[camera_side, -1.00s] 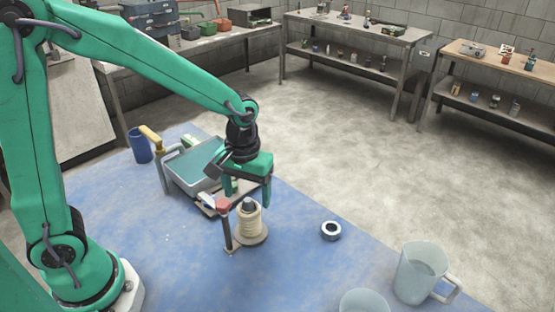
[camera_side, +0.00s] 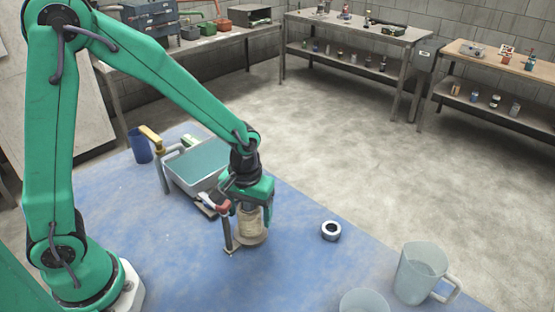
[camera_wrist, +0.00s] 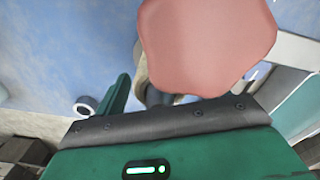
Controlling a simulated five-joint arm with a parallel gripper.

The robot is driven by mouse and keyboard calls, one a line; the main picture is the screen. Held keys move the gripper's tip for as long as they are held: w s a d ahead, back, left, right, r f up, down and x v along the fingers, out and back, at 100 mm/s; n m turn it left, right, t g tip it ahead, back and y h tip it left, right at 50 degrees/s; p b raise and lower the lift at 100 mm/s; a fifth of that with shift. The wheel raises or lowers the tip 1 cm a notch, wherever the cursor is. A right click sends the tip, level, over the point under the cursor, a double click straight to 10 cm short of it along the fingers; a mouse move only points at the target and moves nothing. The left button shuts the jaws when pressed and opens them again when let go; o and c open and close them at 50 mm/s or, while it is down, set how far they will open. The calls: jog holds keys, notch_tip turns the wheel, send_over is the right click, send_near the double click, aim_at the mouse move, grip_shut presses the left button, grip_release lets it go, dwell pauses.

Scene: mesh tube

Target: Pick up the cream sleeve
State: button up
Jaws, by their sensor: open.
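The cream sleeve (camera_side: 249,223) stands upright on a round tan base on the blue mat, in the side view. My gripper (camera_side: 254,212) points down over it, its fingers open and reaching down beside the sleeve's upper part. I cannot tell whether a finger touches it. The gripper hides the sleeve's top. In the wrist view one green finger of my gripper (camera_wrist: 119,95) shows; the other is hidden. There the sleeve is mostly hidden behind a large red knob.
The red-topped post (camera_side: 227,232) stands close at the sleeve's left; its red knob (camera_wrist: 205,45) fills the upper wrist view. A grey bin (camera_side: 196,178) with teal contents is behind. A metal ring (camera_side: 331,231) and clear pitcher (camera_side: 420,273) are at right, with bare mat between.

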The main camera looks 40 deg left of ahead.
dwell(0.4)
jog(key=c, duration=1.1)
jog(key=shift+r, duration=0.1)
notch_tip(320, 180, up, 18)
jog(key=shift+f, duration=0.1)
dwell(0.4)
